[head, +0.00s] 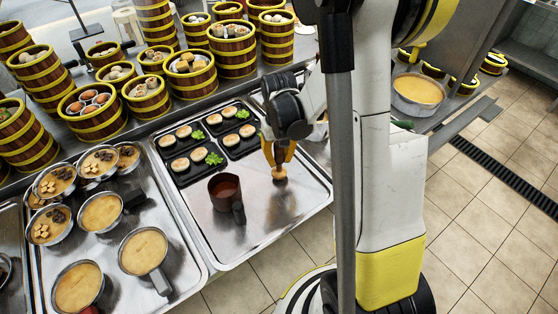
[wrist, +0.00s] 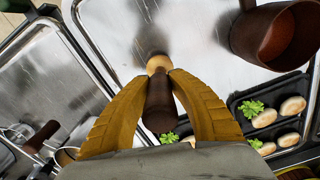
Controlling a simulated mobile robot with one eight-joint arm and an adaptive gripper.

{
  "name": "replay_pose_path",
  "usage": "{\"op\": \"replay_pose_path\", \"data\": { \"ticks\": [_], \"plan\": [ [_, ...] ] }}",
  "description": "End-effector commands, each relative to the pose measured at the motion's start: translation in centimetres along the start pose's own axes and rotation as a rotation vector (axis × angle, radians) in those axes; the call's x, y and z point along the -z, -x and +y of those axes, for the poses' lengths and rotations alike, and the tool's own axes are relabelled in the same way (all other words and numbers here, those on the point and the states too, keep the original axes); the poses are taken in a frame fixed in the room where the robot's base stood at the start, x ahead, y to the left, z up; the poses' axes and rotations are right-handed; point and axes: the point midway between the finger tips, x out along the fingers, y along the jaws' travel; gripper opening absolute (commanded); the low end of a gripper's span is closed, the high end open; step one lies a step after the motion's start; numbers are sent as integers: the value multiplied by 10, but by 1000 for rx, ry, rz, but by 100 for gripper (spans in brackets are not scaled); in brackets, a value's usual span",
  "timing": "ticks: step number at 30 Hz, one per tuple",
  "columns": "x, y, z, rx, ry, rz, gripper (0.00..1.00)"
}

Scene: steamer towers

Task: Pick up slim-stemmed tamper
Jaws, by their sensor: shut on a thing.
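The slim-stemmed tamper shows in the wrist view (wrist: 159,105) as a dark stem with a round tan end. It lies between the two yellow-brown fingers of my gripper (wrist: 160,78), which are shut on it. In the head view my gripper (head: 278,160) points down over the bare right part of a steel tray (head: 240,240). The tamper's tan end (head: 280,174) shows just below the fingertips there; the stem is mostly hidden by the fingers. I cannot tell whether the tamper touches the tray.
A brown mug (head: 224,190) stands left of my gripper. Black plates (head: 193,170) with pale rounds and greens lie behind it. Filled pans (head: 143,250) stand on a left tray. Steamer towers (head: 232,50) line the back. The tray's front right is clear.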

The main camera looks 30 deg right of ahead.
Motion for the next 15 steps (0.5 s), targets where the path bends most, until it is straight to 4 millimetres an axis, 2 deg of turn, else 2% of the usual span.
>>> {"op": "replay_pose_path", "data": {
  "ticks": [4, 15],
  "plan": [
    [0, 33, 0, 0, 0, 0, 0],
    [-61, 79, 60, 0, -6, 0, 0]
  ]
}}
